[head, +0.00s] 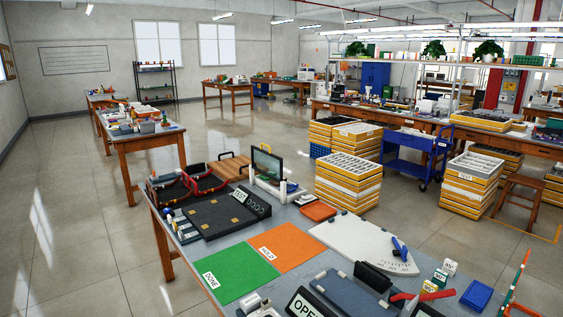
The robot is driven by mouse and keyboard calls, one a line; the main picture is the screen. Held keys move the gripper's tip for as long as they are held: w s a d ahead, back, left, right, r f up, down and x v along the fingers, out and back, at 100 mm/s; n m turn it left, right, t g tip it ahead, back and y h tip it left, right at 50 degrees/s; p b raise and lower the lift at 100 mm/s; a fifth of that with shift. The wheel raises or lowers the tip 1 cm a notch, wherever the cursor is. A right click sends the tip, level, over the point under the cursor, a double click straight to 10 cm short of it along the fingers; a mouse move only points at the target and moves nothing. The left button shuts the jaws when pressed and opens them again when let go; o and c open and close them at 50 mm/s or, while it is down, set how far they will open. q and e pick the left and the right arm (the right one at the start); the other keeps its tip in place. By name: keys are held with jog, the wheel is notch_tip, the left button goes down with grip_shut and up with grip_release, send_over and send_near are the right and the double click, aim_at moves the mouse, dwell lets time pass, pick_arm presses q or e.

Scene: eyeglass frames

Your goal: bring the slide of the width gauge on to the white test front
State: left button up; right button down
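I cannot pick out the width gauge, its slide or the white test front for certain. A white board (350,243) with a curved printed scale lies on the near workbench, and a blue tool (400,248) lies at its right end. A dark sloped panel (215,213) with a small white label stands at the bench's left. Dark blocks and a blue-grey tray (345,292) sit at the near edge, partly cut off by the frame. Neither of my grippers shows in the head view.
A green mat (238,272) marked DONE and an orange mat (287,247) marked HOLD lie flat, with clear surfaces. A blue box (476,295) and small white blocks are at the right. Yellow-sided tray stacks (348,182) stand behind the bench.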

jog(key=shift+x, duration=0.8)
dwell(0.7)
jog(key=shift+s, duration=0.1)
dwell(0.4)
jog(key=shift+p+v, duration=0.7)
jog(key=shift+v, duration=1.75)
